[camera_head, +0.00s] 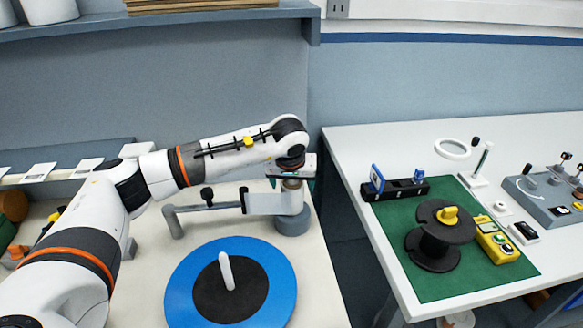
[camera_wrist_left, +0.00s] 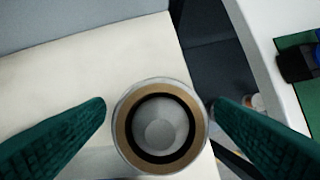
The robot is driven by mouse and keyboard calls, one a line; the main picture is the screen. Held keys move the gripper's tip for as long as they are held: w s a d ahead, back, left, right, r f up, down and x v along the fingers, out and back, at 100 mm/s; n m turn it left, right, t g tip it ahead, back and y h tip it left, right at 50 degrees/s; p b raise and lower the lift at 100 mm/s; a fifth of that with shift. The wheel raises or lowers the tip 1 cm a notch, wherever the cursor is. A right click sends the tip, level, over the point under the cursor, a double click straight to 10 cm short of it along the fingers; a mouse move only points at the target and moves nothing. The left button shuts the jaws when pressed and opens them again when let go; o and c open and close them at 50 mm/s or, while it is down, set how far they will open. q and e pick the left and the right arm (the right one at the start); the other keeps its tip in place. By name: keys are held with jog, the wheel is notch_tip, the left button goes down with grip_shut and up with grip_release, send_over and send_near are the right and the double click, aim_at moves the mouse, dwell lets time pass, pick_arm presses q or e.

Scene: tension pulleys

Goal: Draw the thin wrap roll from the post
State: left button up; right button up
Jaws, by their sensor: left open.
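The thin wrap roll (camera_head: 291,197) stands upright at the far right of the left-hand table, above a round grey base (camera_head: 292,222). The left wrist view looks down on the pale roll with its brown core (camera_wrist_left: 123,127); the grey post top (camera_wrist_left: 160,128) shows inside the core. My left gripper (camera_head: 291,181) is open, directly above the roll. In the left wrist view its green fingers (camera_wrist_left: 160,106) lie on either side of the roll, with visible gaps. The lower roll is partly hidden in the head view. My right gripper is not in view.
A blue disc (camera_head: 185,275) with a white upright peg (camera_head: 227,271) lies in front of the roll. A grey bar bracket (camera_head: 176,222) stands left of the roll. Across a gap, the right-hand table (camera_head: 345,150) holds a black spool (camera_head: 438,250) on a green mat (camera_head: 440,287).

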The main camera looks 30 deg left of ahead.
pick_arm(q)
jog(key=shift+x, duration=1.5)
jog(key=c, duration=1.1)
